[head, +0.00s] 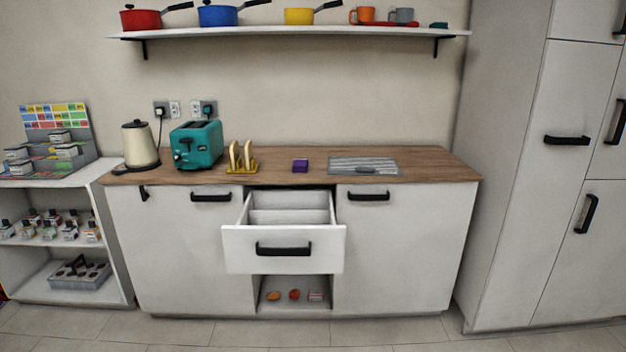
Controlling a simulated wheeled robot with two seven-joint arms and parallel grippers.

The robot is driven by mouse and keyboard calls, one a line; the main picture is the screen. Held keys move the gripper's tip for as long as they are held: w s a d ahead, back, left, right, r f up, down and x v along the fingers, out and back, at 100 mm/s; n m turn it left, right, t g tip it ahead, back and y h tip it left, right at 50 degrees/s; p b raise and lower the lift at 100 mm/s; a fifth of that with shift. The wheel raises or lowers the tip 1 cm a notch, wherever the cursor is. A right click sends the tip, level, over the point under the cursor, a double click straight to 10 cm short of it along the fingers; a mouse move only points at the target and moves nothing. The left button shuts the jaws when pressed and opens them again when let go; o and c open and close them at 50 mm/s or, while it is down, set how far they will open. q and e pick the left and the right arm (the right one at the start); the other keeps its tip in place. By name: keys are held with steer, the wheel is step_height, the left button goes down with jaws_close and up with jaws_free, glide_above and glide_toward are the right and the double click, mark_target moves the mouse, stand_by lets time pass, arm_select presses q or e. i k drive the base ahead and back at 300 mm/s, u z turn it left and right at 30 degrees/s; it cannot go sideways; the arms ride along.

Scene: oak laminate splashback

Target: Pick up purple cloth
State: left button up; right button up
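A small purple cloth (300,165), which looks folded into a compact block, lies on the wooden countertop (310,180) near its middle. It sits between the yellow toast rack on its left and a grey striped mat on its right, touching neither. Neither of my grippers shows in the head view.
Below the cloth a white drawer (284,250) stands open and juts out. A teal toaster (196,146), a kettle (139,146), a toast rack (242,158) and a striped mat (363,166) are on the counter. A shelf (290,35) with pots hangs above.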

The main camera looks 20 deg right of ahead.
mark_target(299, 166)
steer(key=u, duration=1.05)
steer(key=k, duration=0.15)
steer(key=z, duration=1.95)
steer(key=i, duration=0.75)
steer(key=u, duration=0.15)
